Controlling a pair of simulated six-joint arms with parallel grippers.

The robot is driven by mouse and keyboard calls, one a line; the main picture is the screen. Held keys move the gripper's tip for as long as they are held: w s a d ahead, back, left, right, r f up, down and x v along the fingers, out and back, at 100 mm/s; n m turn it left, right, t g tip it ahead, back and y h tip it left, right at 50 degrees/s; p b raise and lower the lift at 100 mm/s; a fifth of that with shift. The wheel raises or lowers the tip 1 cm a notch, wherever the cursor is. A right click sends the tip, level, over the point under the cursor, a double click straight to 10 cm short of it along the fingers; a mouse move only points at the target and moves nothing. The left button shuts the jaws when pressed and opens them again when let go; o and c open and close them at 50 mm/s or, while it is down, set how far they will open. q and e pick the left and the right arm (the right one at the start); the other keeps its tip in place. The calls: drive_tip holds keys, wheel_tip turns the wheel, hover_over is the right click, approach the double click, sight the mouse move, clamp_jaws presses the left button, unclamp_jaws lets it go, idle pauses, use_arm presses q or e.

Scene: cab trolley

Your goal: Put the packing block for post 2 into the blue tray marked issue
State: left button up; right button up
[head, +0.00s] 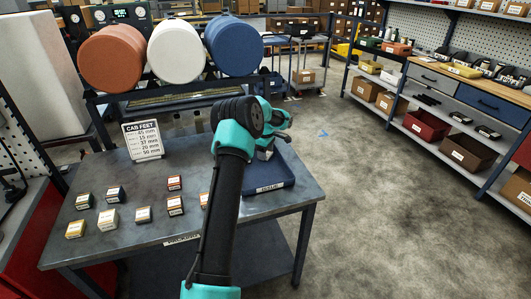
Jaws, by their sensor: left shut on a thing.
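The blue tray (280,183) with a white label on its front sits at the right end of the grey trolley top (145,188). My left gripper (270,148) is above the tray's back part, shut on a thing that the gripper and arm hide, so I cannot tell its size. Small labelled packing blocks stand on the trolley's left and middle, among them a tall one (112,219), a low one (75,229) and one with a red top (174,183). A card headed CAB FEET (143,140) stands at the back, listing sizes in mm. My right gripper is out of view.
Orange (110,62), white (178,50) and blue (234,46) cylinders lie on a rack behind the trolley. My left arm covers part of the trolley top and tray. Shelves with bins (465,153) stand at the right. The floor between is clear.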

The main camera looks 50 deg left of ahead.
use_arm(q)
drive_tip(key=shift+f, duration=0.2)
drive_tip(key=o, duration=0.9)
drive_tip(key=shift+r, duration=0.1)
wheel_tip(320, 180, up, 12)
idle(0.4)
